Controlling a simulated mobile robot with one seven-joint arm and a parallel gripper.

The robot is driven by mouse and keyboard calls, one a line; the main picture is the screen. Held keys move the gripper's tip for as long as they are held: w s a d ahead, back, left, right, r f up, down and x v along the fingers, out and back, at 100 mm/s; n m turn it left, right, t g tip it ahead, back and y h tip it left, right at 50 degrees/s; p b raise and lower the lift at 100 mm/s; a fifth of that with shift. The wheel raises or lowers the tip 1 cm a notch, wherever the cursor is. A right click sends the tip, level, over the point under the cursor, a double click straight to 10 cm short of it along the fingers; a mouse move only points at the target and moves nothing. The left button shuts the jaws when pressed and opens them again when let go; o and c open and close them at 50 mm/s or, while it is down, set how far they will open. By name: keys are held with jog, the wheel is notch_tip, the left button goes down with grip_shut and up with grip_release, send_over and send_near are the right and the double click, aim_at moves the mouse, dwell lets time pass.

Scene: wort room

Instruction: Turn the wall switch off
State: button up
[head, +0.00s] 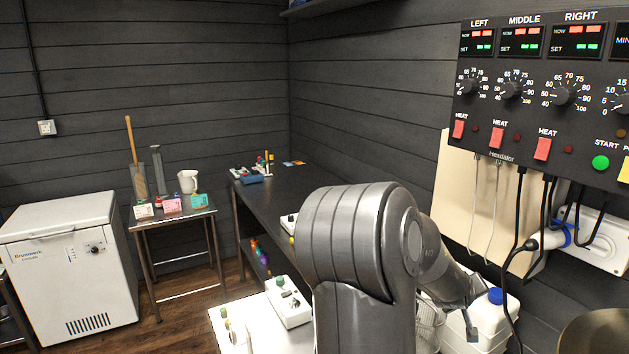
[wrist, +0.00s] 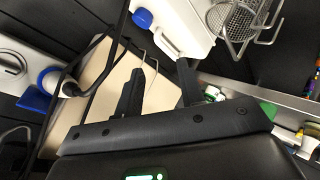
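A white wall box (head: 600,240) with a blue plug is on the right wall, below the control panel. In the head view my arm hides most of my gripper.
A control panel (head: 545,100) with dials and red switches overhangs the beige board (head: 455,190). Black cables (head: 521,220) hang beside the box. A white canister (head: 497,312) with a blue cap and a wire basket (wrist: 240,18) stand close to my gripper.

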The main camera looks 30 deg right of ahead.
jog(key=w+a+r+t+y, duration=0.1)
jog(key=w+a+r+y, duration=0.1)
jog(key=a, duration=0.8)
jog(key=w+a+r+t+y, duration=0.1)
jog(key=w+a+y, duration=0.2)
jog(key=a, duration=0.6)
jog(key=w+a+r+t+y, duration=0.1)
jog(key=w+a+r+y, duration=0.1)
jog(key=a, duration=0.8)
jog(key=s+a+r+n+y, duration=0.1)
jog(key=s+a+r, duration=0.1)
jog(key=s+a, duration=0.2)
jog(key=s+a+r+n+y, duration=0.1)
jog(key=s+a, duration=0.3)
jog(key=a, duration=0.6)
jog(key=s+a+r+n+y, duration=0.1)
jog(key=s+a, duration=0.3)
jog(key=a, duration=0.4)
jog(key=shift+s+r+n+g, duration=0.3)
jog(key=shift+r+n, duration=0.1)
jog(key=shift+r, duration=0.4)
